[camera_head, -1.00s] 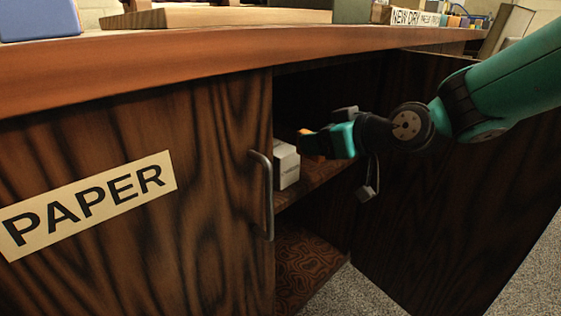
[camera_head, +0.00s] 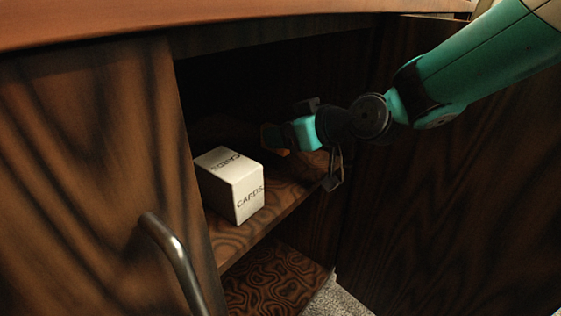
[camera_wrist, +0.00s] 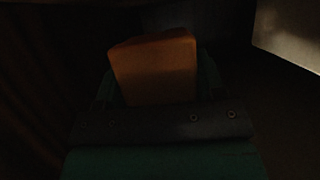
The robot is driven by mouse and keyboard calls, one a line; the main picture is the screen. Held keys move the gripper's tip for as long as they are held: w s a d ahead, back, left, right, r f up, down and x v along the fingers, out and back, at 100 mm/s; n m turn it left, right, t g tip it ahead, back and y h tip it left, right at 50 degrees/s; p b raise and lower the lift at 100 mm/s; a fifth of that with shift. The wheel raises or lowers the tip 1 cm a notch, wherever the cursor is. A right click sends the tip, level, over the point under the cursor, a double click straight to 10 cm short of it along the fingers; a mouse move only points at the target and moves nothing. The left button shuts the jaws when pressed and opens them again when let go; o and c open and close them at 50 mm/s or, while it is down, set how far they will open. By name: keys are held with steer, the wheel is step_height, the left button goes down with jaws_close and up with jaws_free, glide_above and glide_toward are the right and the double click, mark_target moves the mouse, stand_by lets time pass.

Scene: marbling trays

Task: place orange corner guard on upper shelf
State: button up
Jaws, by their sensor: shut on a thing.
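My gripper (camera_head: 276,138) is inside the open cabinet, above the upper shelf (camera_head: 290,193). It is shut on the orange corner guard (camera_head: 283,152), which is mostly hidden behind the jaws in the head view. In the wrist view the orange corner guard (camera_wrist: 155,68) sits between the fingers, dimly lit. I cannot tell whether it touches the shelf. A white box marked CARDS (camera_head: 236,185) stands on the upper shelf, in front and left of my gripper.
A closed door with a metal handle (camera_head: 178,262) is at left. The open door (camera_head: 455,190) is at right, beside my arm. The lower shelf (camera_head: 275,284) looks clear where it shows. The cabinet's back is dark. The tabletop edge (camera_head: 180,20) runs above.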

mark_target(286, 169)
step_height(286, 169, down, 5)
steer(key=shift+r+b, duration=0.1)
steer(key=shift+b, duration=1.15)
steer(key=o, duration=0.9)
steer(key=shift+f, duration=0.2)
steer(key=shift+r, duration=0.1)
